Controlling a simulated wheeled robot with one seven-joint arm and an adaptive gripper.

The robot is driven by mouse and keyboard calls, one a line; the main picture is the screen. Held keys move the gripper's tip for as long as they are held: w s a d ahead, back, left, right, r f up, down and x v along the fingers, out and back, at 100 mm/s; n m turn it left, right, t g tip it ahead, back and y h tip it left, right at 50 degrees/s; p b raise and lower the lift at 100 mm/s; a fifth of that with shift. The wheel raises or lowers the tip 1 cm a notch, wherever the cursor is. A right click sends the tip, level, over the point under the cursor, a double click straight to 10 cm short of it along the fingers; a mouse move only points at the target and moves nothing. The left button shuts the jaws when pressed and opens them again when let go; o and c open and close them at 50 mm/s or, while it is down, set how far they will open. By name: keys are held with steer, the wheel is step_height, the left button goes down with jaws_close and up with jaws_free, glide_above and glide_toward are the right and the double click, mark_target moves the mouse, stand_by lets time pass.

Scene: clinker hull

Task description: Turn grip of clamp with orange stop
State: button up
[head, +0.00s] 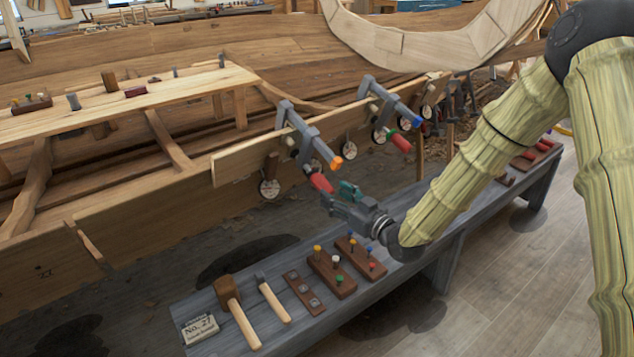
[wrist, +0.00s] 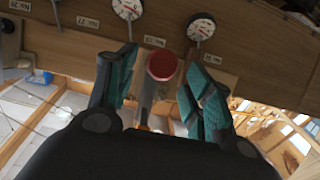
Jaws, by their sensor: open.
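The clamp with the orange stop (head: 336,162) hangs on the plank edge of the hull in the head view, its grey bar (head: 310,138) slanting down to the right. Its red grip (head: 321,183) sticks out below, beside my gripper (head: 343,190). In the wrist view the round end of the red grip (wrist: 162,66) lies between the two teal fingers of my gripper (wrist: 158,58). The fingers are spread, with a visible gap on each side of the grip.
A second clamp with a blue stop (head: 418,123) and red grip (head: 400,142) is to the right. Round dials (head: 269,188) hang along the plank. Below, a grey bench (head: 300,258) carries a mallet (head: 236,312), a hammer (head: 272,300) and peg blocks (head: 332,275).

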mark_target(310, 180)
steer(key=x, duration=0.8)
steer(key=shift+a+p, duration=0.15)
steer(key=shift+p, duration=0.25)
steer(key=c, duration=1)
steer(key=shift+o, duration=0.2)
steer(key=m+g+y+b, duration=0.1)
steer(key=m+y, duration=0.1)
steer(key=shift+m+g, duration=0.3)
steer(key=shift+s+a+r+m+g+y+b, duration=0.15)
steer(key=shift+m+g+y, duration=0.2)
steer(key=shift+m+y, duration=0.25)
steer(key=shift+s+a+f+m+g+y+b, duration=0.15)
steer(key=shift+m+g+y, duration=0.25)
steer(key=shift+m, duration=0.3)
steer(key=shift+r, duration=0.15)
